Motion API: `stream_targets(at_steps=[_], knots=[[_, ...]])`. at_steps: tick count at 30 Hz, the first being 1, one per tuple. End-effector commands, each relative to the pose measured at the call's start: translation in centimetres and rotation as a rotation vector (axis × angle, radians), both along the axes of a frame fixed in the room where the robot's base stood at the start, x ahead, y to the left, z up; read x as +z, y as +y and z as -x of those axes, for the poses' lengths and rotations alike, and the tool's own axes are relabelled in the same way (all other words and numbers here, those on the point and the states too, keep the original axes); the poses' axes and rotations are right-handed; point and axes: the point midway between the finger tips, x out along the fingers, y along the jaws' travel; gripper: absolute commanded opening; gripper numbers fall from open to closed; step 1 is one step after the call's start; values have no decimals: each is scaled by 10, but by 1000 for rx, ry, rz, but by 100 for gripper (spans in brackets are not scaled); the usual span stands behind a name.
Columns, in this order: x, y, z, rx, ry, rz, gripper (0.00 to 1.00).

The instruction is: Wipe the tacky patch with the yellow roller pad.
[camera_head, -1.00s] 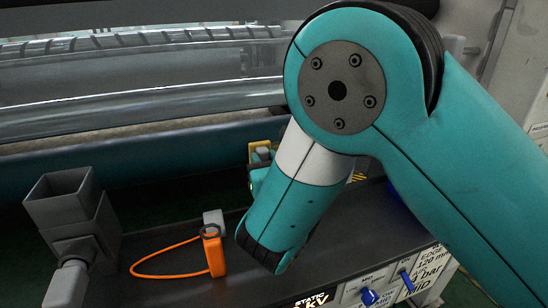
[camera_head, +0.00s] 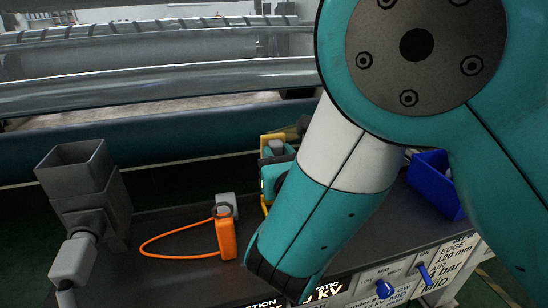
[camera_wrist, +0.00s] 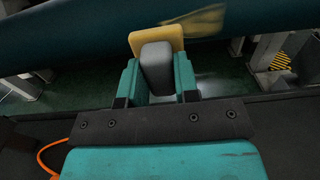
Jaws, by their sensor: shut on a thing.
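My gripper (camera_wrist: 160,85) is shut on the grey handle (camera_wrist: 156,65) of the yellow roller pad (camera_wrist: 157,38). The pad's face is turned away from the wrist camera, toward the dark teal roller. I cannot tell whether the pad touches it.
On the dark ledge (camera_head: 170,225) below the roller stand a grey funnel-like box (camera_head: 85,190), an orange tag with a cord loop (camera_head: 227,238) and a blue bin (camera_head: 432,185). A panel with blue knobs (camera_head: 384,289) faces the front.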

Motion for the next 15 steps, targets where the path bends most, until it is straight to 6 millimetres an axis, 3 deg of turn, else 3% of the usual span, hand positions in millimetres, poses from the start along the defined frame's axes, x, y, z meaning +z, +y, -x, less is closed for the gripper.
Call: stream_targets(at_steps=[15], knots=[[-1, -3, 13, 1, 0, 1, 0]])
